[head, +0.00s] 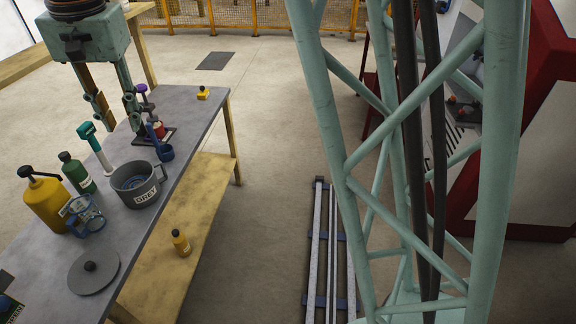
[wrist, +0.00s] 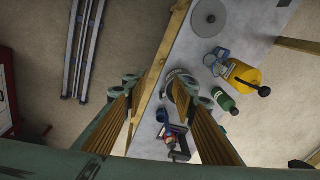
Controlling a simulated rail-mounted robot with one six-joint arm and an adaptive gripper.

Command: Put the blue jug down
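A see-through blue jug (head: 88,216) is on the grey table beside the yellow can. It also shows in the wrist view (wrist: 217,57). I cannot tell whether it stands upright or lies tilted. A smaller solid blue cup with a long handle (head: 165,153) is at the table's right edge, beside the grey pot (head: 137,187); it shows in the wrist view (wrist: 162,115). My gripper (head: 121,112) hangs above the table's far half, fingers pointing down and spread apart. In the wrist view the gap between the fingertips (wrist: 157,85) holds nothing.
A yellow can (head: 46,203), a green bottle (head: 76,173) and a teal-headed tool (head: 97,150) crowd the jug. A grey disc with a knob (head: 92,272) lies nearer. A small yellow bottle (head: 181,242) stands on the lower wooden shelf. Floor rails (head: 331,250) run right of the table.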

